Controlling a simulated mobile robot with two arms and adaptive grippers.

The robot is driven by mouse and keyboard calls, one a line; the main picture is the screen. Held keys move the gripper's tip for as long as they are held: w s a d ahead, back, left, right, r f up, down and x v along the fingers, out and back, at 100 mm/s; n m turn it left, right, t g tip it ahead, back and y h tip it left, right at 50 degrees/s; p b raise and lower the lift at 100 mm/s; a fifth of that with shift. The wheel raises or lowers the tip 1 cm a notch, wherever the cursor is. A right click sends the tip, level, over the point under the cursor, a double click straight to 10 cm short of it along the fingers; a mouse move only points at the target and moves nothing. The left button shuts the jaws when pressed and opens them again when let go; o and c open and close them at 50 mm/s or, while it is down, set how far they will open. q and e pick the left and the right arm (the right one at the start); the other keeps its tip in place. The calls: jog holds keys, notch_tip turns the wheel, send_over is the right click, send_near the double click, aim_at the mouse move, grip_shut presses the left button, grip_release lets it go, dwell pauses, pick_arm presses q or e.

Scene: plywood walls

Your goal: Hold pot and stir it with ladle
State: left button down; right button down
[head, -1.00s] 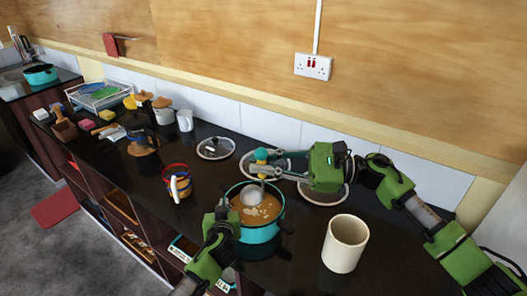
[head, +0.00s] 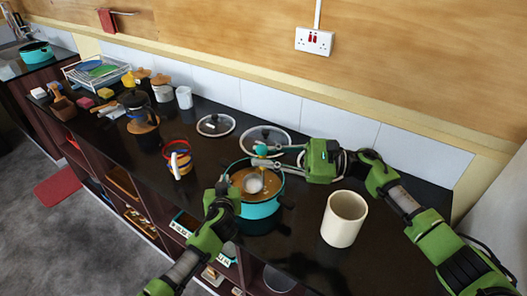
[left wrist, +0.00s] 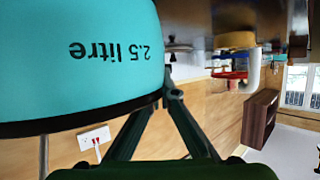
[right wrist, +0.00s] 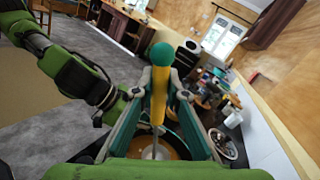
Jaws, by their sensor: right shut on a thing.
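The teal pot (head: 262,210) with brown soup stands on the dark counter. It fills the upper left of the left wrist view (left wrist: 60,65), upside down. My left gripper (head: 222,190) is at the pot's near left side; its fingertips are close together in the left wrist view, and any grip on a handle is hidden. My right gripper (right wrist: 158,88) is shut on the ladle's yellow handle (right wrist: 158,104), below its teal knob (head: 262,149). The ladle's grey bowl (head: 253,184) is in the soup near the pot's middle.
A cream container (head: 344,218) stands right of the pot. Glass lids (head: 216,125) lie behind it. A red, blue and yellow mug (head: 178,158) is to the left, with a coffee press (head: 140,118) farther left. The counter's front edge is close to the pot.

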aim_at(265, 169)
pick_arm(q)
jog(key=shift+s+d+f, duration=0.1)
jog(key=shift+f, duration=0.1)
pick_arm(e)
jog(key=shift+w+f, duration=0.35)
jog(key=shift+f, duration=0.5)
jog(key=shift+w+f, duration=0.35)
jog(key=shift+f, duration=0.45)
jog(key=shift+s+d, duration=0.1)
jog(key=shift+d, duration=0.05)
